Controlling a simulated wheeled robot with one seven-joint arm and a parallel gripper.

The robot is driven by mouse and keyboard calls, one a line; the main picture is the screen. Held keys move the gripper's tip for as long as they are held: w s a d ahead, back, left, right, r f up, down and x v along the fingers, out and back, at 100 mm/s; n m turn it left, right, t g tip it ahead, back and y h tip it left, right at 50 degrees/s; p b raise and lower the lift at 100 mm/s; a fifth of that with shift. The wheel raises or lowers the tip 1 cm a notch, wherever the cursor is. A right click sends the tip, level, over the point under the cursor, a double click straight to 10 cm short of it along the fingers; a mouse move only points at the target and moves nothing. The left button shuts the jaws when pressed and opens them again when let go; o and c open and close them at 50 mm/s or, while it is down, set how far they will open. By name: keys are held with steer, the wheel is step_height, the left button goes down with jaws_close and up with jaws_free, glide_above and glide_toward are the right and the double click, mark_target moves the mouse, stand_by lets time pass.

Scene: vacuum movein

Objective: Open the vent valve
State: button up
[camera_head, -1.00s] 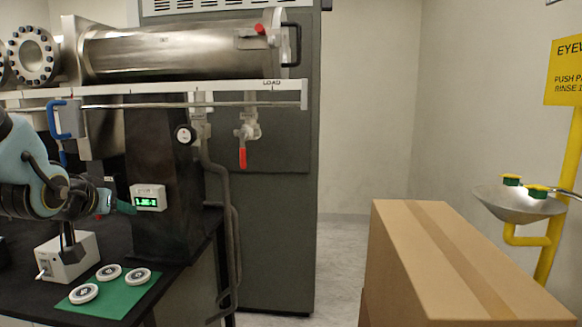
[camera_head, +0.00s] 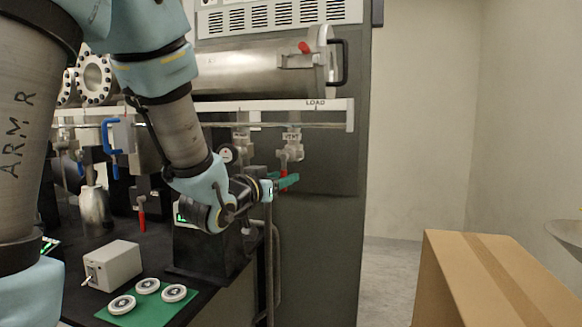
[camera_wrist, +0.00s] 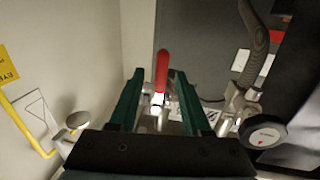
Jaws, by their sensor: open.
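The vent valve (camera_head: 291,150) is a silvery valve under the white rail, below a tag reading VENT. Its red handle (camera_wrist: 162,70) hangs down in the head view, where its lower part is mostly hidden by my gripper (camera_head: 287,182). My gripper, with green fingers, is at the handle's height. In the wrist view my gripper (camera_wrist: 159,82) is open, and the red handle shows in the gap between the two fingers. I cannot tell whether either finger touches it.
A round gauge (camera_head: 228,154) hangs just left of the valve. A steel cylinder (camera_head: 255,80) lies above the rail. A cardboard box (camera_head: 480,280) stands at the right. The bench holds a grey box (camera_head: 113,267) and a green mat (camera_head: 150,312) with white discs.

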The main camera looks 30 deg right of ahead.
steer(key=p+x, duration=0.1)
steer(key=x, duration=0.3)
steer(key=shift+w+d, duration=0.1)
steer(key=shift+d, duration=0.05)
jaws_close()
stand_by(1.4)
